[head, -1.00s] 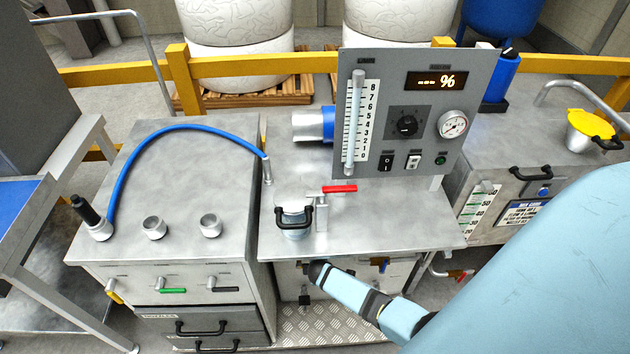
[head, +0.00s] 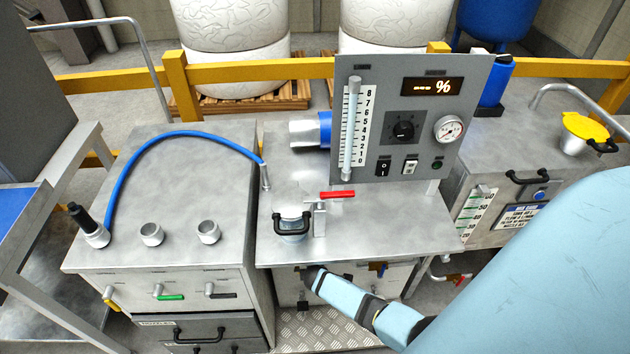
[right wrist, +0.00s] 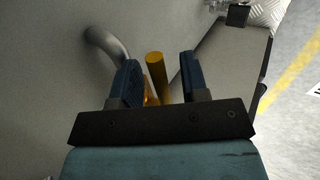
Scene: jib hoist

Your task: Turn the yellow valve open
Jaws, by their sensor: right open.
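In the right wrist view a yellow bar-shaped handle (right wrist: 157,76) stands between the two dark fingers of my right gripper (right wrist: 159,68). The fingers are apart, with a visible gap on the handle's right side; I cannot tell whether the left finger touches it. A curved silver pipe (right wrist: 106,48) is just left of the fingers. In the head view my right arm reaches under the front edge of the middle bench (head: 375,245), and its fingers and this handle are hidden there. Another yellow handle (head: 111,303) hangs on the left cabinet's front. My left gripper is not in view.
The left cabinet (head: 100,258) also carries a green valve handle (head: 170,297) and a black one (head: 223,295). A red lever (head: 337,194) and a gauge panel (head: 465,90) stand on the middle bench. A chequered plate (head: 310,330) lies below.

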